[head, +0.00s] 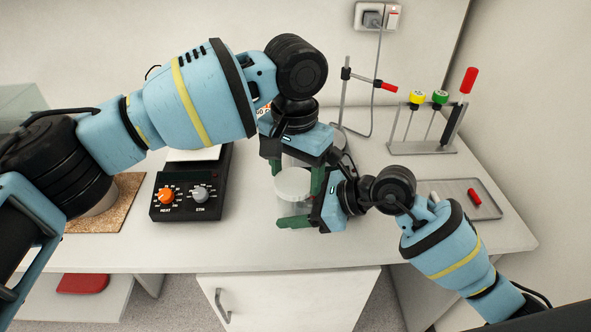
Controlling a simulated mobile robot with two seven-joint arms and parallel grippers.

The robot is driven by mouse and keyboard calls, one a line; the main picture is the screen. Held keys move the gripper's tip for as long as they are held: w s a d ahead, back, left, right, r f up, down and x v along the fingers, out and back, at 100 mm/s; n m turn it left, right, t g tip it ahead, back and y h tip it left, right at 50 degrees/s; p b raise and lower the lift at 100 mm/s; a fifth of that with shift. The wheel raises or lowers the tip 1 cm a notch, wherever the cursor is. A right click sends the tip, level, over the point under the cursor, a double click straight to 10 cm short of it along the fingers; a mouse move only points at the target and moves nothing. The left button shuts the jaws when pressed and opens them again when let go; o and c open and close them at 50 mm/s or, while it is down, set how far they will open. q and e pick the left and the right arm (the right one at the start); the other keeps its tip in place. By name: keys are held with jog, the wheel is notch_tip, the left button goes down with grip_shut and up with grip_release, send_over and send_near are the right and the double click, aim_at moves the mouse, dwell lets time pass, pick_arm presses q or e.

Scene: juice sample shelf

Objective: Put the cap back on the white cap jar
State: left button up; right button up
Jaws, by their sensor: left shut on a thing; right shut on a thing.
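The white cap (293,184) shows as a pale disc over the top of the clear jar (287,209), which stands on the white counter. My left gripper (296,173) reaches down from above, its green fingers on either side of the cap, shut on it. My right gripper (296,206) comes from the right and is shut on the jar; one green finger shows in front of the jar, low down. The other finger is mostly hidden. I cannot tell whether the cap rests on the jar's rim or is slightly above it.
A black hot plate stirrer (182,206) stands left of the jar, beside a cork mat (128,190). A metal stand (344,95) is behind. A rack (425,147) with coloured handled tools and a grey tray (488,209) with a red piece (474,197) lie right. The counter's front edge is close.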

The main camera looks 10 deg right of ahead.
pick_arm(q)
jog(key=shift+f, duration=0.95)
dwell(0.4)
jog(key=shift+r, duration=0.15)
jog(key=shift+r, duration=0.2)
jog(key=shift+s+d+r, duration=0.15)
jog(key=shift+r, duration=0.3)
dwell(0.9)
jog(key=shift+w+a+f, duration=0.2)
jog(key=shift+f, duration=0.5)
dwell(0.6)
jog(key=shift+r, duration=0.1)
jog(key=shift+w+a+r, duration=0.1)
jog(key=shift+r, duration=0.05)
jog(key=shift+r, duration=0.45)
dwell(0.9)
